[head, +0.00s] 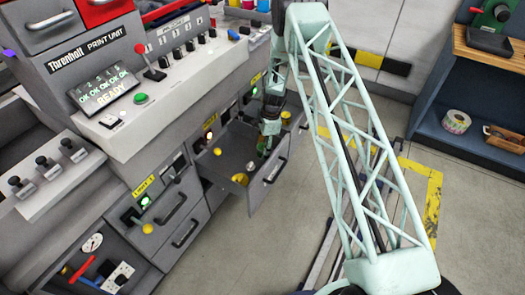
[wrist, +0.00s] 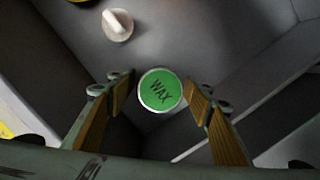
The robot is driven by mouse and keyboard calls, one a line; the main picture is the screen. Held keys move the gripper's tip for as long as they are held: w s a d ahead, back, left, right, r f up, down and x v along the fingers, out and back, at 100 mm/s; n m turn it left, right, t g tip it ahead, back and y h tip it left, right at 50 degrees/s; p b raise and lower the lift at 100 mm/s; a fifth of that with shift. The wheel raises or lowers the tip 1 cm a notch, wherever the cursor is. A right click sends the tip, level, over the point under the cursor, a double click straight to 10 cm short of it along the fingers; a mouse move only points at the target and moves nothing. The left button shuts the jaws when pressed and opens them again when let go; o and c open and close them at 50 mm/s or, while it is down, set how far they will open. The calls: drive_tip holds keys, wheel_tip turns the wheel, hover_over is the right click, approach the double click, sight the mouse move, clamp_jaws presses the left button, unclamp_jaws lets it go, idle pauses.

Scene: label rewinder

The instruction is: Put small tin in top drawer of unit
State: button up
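The small tin (wrist: 160,90) is round with a green lid marked WAX and a pale rim. In the wrist view it is between the fingertips of my gripper (wrist: 162,88), with a narrow gap showing on each side. The fingers have wood-coloured pads and are spread. In the head view my gripper (head: 267,140) points down inside the pulled-out grey drawer (head: 268,186), near its right side. The tin cannot be made out in the head view; the gripper may hide it.
A white knob-like piece (wrist: 117,25) lies near the tin. The print unit's control panel (head: 170,60) rises behind. Closed drawers with handles (head: 185,233) are to the left. Open floor (head: 300,220) lies to the right.

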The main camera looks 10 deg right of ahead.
drive_tip(key=shift+r, duration=0.1)
drive_tip(key=shift+d+r+p, duration=0.3)
drive_tip(key=shift+r+p, duration=0.1)
drive_tip(key=shift+r, duration=1.6)
drive_tip(key=shift+d+r+p, duration=0.3)
drive_tip(key=shift+r+p, duration=0.1)
drive_tip(key=shift+r, duration=1.6)
drive_tip(key=shift+d+r+p, duration=0.3)
drive_tip(key=shift+r+p, duration=0.1)
drive_tip(key=shift+r, duration=1.6)
